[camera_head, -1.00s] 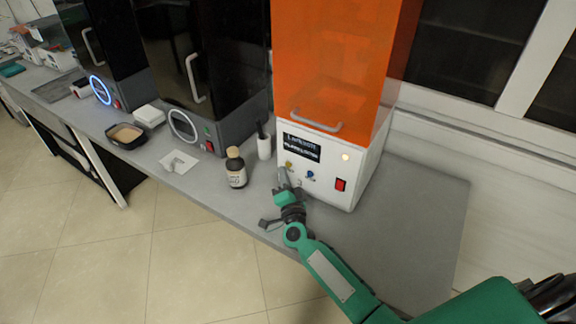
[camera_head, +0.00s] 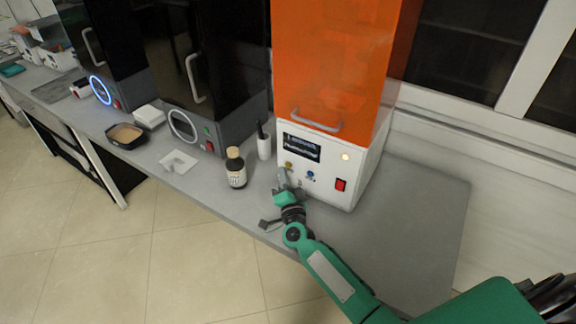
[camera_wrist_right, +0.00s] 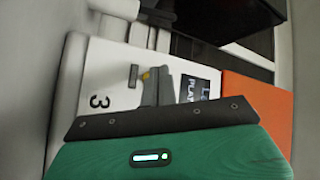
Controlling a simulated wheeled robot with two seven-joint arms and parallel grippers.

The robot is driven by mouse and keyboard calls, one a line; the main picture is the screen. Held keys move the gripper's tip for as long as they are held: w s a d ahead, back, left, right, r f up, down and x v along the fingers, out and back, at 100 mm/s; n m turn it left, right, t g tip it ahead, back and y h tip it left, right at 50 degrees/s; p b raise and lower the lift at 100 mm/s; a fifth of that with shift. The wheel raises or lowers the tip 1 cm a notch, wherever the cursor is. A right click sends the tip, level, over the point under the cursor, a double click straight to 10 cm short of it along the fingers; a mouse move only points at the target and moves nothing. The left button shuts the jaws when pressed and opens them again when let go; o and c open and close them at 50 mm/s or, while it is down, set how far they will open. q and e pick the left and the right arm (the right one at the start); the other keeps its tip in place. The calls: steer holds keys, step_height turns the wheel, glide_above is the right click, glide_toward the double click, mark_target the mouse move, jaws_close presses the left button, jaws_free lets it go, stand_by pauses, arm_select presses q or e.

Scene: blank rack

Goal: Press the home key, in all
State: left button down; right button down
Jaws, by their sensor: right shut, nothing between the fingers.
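The white control panel (camera_head: 328,188) of the orange-hooded machine carries a yellow key (camera_head: 289,164), a blue key (camera_head: 310,175) and a lit display (camera_head: 301,147). The key labels are too small to read, so I cannot tell which is the home key. My right gripper (camera_head: 283,175) is shut and empty, at the panel's left part just below the yellow key. In the right wrist view the yellow key (camera_wrist_right: 146,75) shows right beside the grey fingers (camera_wrist_right: 162,88); I cannot tell whether they touch it. My left gripper is out of view.
A red switch (camera_head: 340,185) sits on the panel's right. A brown bottle (camera_head: 236,170) and a white holder (camera_head: 264,147) stand left of my right gripper on the grey bench (camera_head: 420,215). The bench right of the machine is clear.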

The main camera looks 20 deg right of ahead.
stand_by(0.7)
steer(key=shift+w+d, duration=0.25)
steer(key=shift+d, duration=0.1)
